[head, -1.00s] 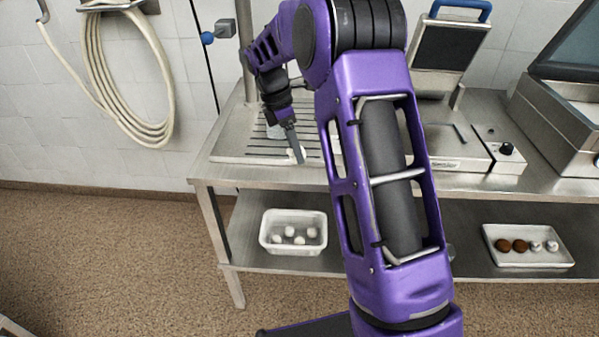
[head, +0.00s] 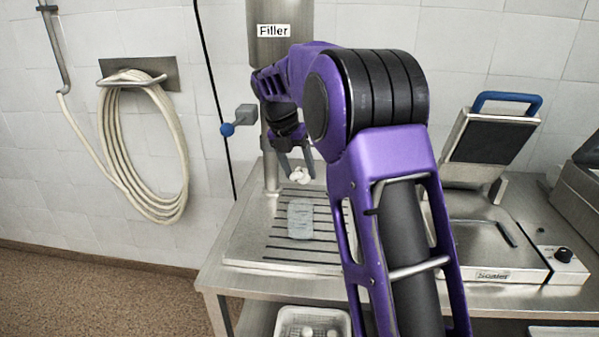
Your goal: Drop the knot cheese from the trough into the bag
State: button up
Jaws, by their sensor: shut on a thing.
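My gripper (head: 296,162) points down over the filler's slatted tray and is shut on a white knot cheese (head: 300,175). The cheese hangs between the fingertips. A pale, see-through bag (head: 300,219) is on the slatted tray, lower in the picture than the cheese. Its mouth cannot be made out clearly. A white perforated basket (head: 312,311), which may be the trough, is on the lower shelf, cut off by the bottom edge. White pieces show in it.
The slatted tray (head: 245,247) is bare around the bag. The filler column (head: 270,160) rises behind it, left of my gripper. A sealer (head: 494,278) with a raised lid stands at the right. A coiled hose hangs on the wall.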

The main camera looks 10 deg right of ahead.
aim_at(298, 183)
jog(key=shift+s+f, duration=0.15)
jog(key=shift+f, duration=0.95)
notch_tip(298, 183, down, 3)
jog(key=b, duration=0.3)
jog(key=shift+b, duration=0.4)
jog(key=shift+f, duration=0.7)
jog(key=o, duration=1.4)
jog(key=shift+o, duration=0.3)
jog(key=shift+r, duration=0.1)
